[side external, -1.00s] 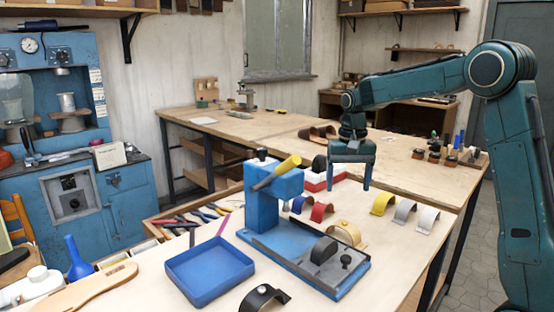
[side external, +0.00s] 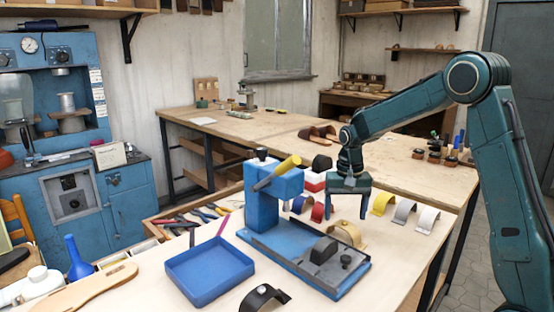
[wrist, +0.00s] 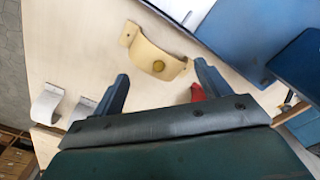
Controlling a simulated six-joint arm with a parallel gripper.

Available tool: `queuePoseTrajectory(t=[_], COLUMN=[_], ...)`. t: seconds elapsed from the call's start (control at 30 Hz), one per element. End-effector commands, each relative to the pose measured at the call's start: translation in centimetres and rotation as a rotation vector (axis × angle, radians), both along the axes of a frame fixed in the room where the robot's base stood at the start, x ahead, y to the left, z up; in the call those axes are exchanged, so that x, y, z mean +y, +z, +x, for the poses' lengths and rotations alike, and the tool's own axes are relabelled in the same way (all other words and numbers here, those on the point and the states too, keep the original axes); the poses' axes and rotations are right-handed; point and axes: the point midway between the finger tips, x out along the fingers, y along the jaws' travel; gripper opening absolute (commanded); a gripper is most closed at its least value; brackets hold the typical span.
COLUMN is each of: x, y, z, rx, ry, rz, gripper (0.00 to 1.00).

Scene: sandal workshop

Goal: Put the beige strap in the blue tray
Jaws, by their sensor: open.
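The beige strap (side external: 347,234) is an arched band with a round stud. It sits on the bench just behind the blue press, partly hidden by the press base in the side view. It shows whole in the wrist view (wrist: 158,56), between and just beyond my fingertips. My gripper (side external: 346,214) is open and empty, pointing down above the strap. In the wrist view my gripper (wrist: 163,70) has its fingers spread either side of the strap, apart from it. The blue tray (side external: 182,284) lies empty in front of the press, at the left.
The blue press (side external: 262,212) with a yellow handle stands between the strap and the tray. Red (side external: 318,212) and blue (side external: 300,204) straps lie left of my gripper. Yellow (side external: 383,203), grey (side external: 404,210) and white (side external: 428,219) straps lie to its right. A black strap (side external: 263,296) is near the front.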

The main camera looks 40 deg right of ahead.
Motion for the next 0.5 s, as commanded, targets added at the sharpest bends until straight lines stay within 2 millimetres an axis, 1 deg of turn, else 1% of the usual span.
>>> queuePoseTrajectory(t=[0.27, 0.37, 0.5], x=[0.0, 0.0, -0.1], y=[-0.5, -1.2, -2.9], z=[0.0, -0.1, -0.1], rx=[0.0, 0.002, 0.002], ry=[0.0, 0.0, 0.0], rz=[0.0, 0.001, 0.001], gripper=[0.76, 0.76, 0.76])
